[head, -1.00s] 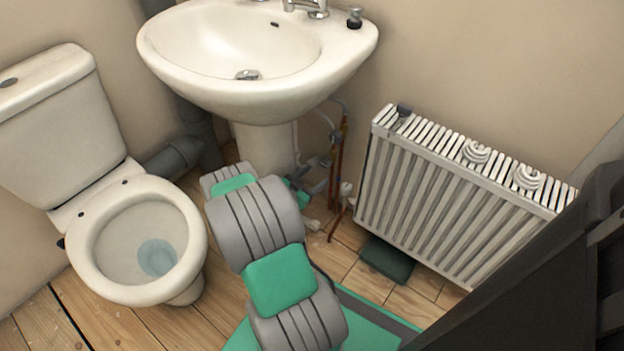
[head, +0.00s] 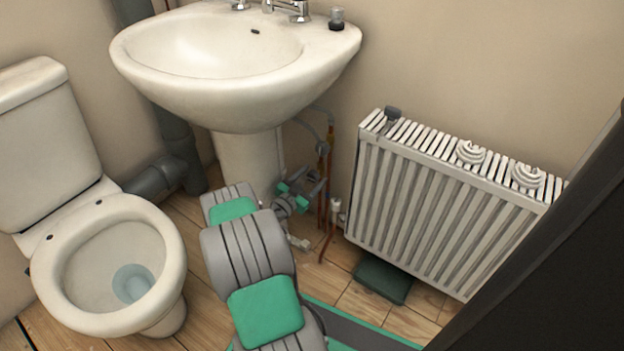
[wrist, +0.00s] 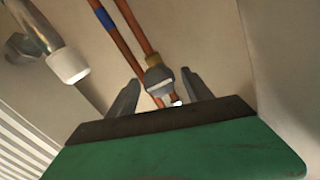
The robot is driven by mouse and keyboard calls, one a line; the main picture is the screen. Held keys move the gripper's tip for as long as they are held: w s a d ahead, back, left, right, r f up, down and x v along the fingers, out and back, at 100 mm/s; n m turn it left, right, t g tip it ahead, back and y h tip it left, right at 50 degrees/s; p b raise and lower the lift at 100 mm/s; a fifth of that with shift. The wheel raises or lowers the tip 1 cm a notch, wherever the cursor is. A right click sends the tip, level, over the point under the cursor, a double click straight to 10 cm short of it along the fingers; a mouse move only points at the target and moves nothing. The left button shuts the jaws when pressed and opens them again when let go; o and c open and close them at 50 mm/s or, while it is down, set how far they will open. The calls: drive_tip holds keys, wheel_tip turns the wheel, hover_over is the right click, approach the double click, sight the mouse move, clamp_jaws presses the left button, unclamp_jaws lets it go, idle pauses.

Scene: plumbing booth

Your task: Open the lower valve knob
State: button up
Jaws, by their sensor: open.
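A small grey valve fitting with a white band (wrist: 158,80) sits on copper pipes in the wrist view. It appears in the head view as a small grey round part (head: 322,148) on the pipes beside the basin pedestal. I cannot tell whether it is the lower valve knob. My gripper (head: 314,183) is open and in front of the pipes, below that fitting in the head picture. In the wrist view the two fingers of my gripper (wrist: 160,92) stand on either side of the fitting, with visible space between. Contact is not visible. The green palm hides what lies below.
The white radiator (head: 440,205) stands close to the right of the pipes. A white-capped radiator valve (wrist: 68,65) is left in the wrist view. The basin (head: 230,85) overhangs from above, and the toilet (head: 110,265) is at left. A dark green block (head: 384,279) lies under the radiator.

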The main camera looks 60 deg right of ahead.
clamp_jaws()
idle(0.5)
drive_tip(key=shift+n, duration=0.4)
drive_tip(key=n, duration=0.3)
drive_tip(key=shift+n, duration=0.3)
drive_tip(key=n, duration=0.4)
drive_tip(key=shift+w+n, duration=0.1)
drive_tip(key=shift+n, duration=0.2)
drive_tip(key=n, duration=0.4)
drive_tip(key=shift+w+f, duration=0.1)
drive_tip(key=shift+f, duration=0.05)
drive_tip(key=shift+f+n, duration=0.1)
drive_tip(key=shift+n, duration=2)
